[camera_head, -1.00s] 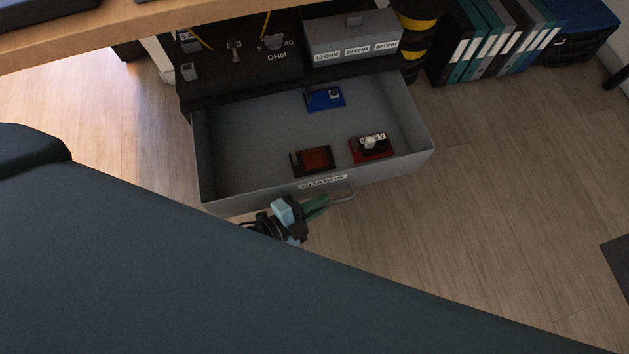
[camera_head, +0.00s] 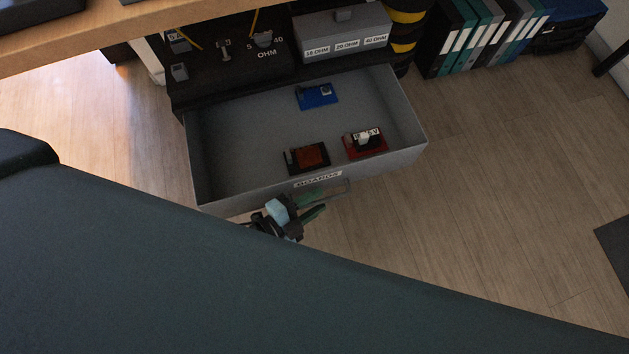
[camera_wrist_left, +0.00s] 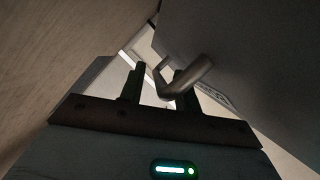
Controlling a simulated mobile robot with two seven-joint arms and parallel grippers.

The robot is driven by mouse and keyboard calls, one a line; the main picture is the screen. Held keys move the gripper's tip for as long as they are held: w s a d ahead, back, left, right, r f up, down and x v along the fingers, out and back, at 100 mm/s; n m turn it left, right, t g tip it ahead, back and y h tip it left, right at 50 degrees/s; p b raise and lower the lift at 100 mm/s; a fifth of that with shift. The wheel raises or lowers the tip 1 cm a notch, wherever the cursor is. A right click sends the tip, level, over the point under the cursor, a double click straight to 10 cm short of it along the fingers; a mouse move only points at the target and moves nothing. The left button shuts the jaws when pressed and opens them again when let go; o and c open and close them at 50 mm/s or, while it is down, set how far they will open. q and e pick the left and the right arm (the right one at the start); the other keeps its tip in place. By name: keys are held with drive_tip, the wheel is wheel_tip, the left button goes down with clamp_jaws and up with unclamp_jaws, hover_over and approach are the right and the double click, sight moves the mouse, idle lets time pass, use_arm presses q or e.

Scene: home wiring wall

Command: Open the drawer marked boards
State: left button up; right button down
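The drawer marked boards (camera_head: 226,203) is pulled well out of the dark cabinet, its label (camera_head: 318,179) on the front. Inside lie a blue board (camera_head: 317,97), a black board with an orange-brown part (camera_head: 308,157) and a red board (camera_head: 365,147) with a black and white part. My left gripper (camera_head: 318,202) is at the drawer front by the bar handle (camera_head: 346,188). In the left wrist view its fingers (camera_wrist_left: 160,86) stand apart, with the handle (camera_wrist_left: 190,78) between or just ahead of them; contact cannot be told. My right gripper is not in view.
A grey box with ohm labels (camera_head: 345,38) stands on the cabinet top (camera_head: 235,75). Binders (camera_head: 480,40) stand at the back right. A wooden tabletop edge (camera_head: 100,38) crosses the upper left.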

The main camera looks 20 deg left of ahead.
use_arm(q)
drive_tip(key=p+v, duration=0.1)
drive_tip(key=v, duration=0.5)
drive_tip(key=shift+s+r+p, duration=0.1)
drive_tip(key=shift+p, duration=0.25)
drive_tip(key=shift+s+a, duration=0.4)
drive_tip(key=shift+s, duration=0.1)
